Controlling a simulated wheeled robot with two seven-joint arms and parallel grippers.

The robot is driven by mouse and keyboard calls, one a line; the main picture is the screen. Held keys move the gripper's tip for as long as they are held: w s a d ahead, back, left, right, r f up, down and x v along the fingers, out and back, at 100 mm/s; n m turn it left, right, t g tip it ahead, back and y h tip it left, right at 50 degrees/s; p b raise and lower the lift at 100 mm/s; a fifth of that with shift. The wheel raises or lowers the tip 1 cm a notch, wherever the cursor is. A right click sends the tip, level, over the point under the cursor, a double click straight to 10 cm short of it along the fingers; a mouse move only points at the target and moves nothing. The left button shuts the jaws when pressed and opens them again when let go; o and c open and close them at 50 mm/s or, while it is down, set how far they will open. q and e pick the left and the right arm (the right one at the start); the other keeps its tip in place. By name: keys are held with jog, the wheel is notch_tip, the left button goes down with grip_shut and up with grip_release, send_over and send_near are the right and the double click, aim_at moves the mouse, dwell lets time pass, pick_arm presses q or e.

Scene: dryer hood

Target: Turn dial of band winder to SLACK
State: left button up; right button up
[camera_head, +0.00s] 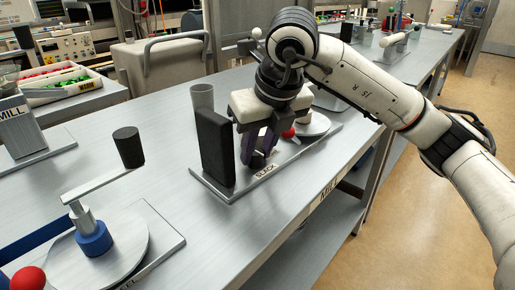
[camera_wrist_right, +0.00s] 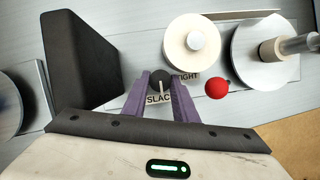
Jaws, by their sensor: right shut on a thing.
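The band winder's grey base plate (camera_head: 222,190) lies on the bench, with a tall black block (camera_head: 215,148) at its near end. A SLACK label (camera_head: 265,171) shows on its front edge. In the right wrist view, the small dark round dial (camera_wrist_right: 160,78) has a pale pointer line. The SLACK label (camera_wrist_right: 158,99) is below it and the TIGHT label (camera_wrist_right: 187,77) to its right. My right gripper (camera_head: 258,158) reaches down over the winder. Its purple fingers (camera_wrist_right: 163,88) are shut on the dial, one on each side.
A red ball (camera_wrist_right: 217,88), a cream spool (camera_wrist_right: 192,44) and a metal disc (camera_wrist_right: 265,50) sit right of the dial. A crank device with a black handle (camera_head: 128,147) stands at the near left. The bench between is clear.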

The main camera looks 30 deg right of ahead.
dwell(0.3)
jog(key=o, duration=0.8)
jog(key=shift+c, duration=0.2)
jog(key=p+v, duration=0.1)
jog(key=v, duration=0.9)
jog(key=shift+r+p, duration=0.2)
jog(key=shift+p, duration=0.1)
